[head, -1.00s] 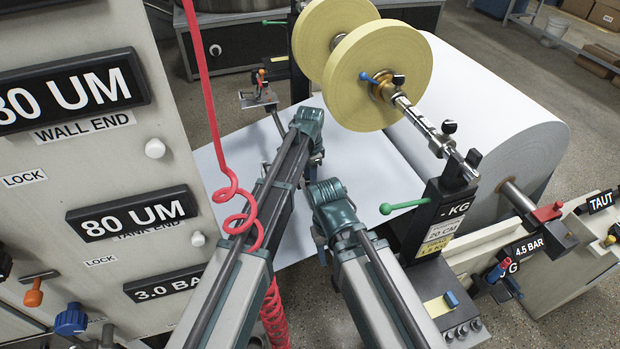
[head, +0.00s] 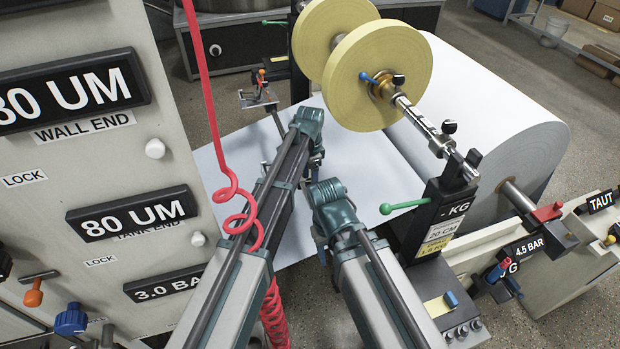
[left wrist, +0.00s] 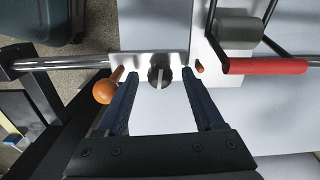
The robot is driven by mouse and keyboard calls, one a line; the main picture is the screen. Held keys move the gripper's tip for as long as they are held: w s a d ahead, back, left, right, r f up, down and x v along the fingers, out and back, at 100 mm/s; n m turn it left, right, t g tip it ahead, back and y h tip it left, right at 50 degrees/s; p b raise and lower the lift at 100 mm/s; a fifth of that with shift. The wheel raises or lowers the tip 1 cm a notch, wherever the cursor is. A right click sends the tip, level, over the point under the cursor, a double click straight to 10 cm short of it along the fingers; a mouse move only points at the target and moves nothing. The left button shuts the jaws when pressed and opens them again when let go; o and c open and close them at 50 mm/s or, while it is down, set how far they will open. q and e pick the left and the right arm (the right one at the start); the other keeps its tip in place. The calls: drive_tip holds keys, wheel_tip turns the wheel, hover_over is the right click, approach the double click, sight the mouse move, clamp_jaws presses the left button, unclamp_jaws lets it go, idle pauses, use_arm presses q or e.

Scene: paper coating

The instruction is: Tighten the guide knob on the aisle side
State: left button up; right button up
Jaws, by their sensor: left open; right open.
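A dark knob with a pale bar across its face (left wrist: 157,72) sits on a bright metal plate (left wrist: 180,44) in the left wrist view. The plate is on a shiny rod (left wrist: 62,63). My left gripper (left wrist: 158,84) is open, with one finger on each side of the knob; I cannot tell whether either touches it. An orange ball-ended handle (left wrist: 104,92) is beside the left finger. In the head view my left gripper (head: 316,160) hangs over the white web, and my arm hides the knob. My right gripper (head: 320,245) is open, lower and nearer, its fingers mostly hidden.
A red-handled roller (left wrist: 265,66) is right of the plate. The white paper web (head: 360,160) runs below my arms to a large roll (head: 480,100). A green lever (head: 403,206) and black stand (head: 440,215) are right of my right gripper. A red coiled hose (head: 222,150) hangs left.

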use_arm(q)
wheel_tip(320, 180, up, 14)
drive_tip(key=p, duration=1.3)
drive_tip(key=shift+p, duration=0.4)
drive_tip(key=shift+d+f, duration=0.1)
drive_tip(key=shift+f, duration=0.05)
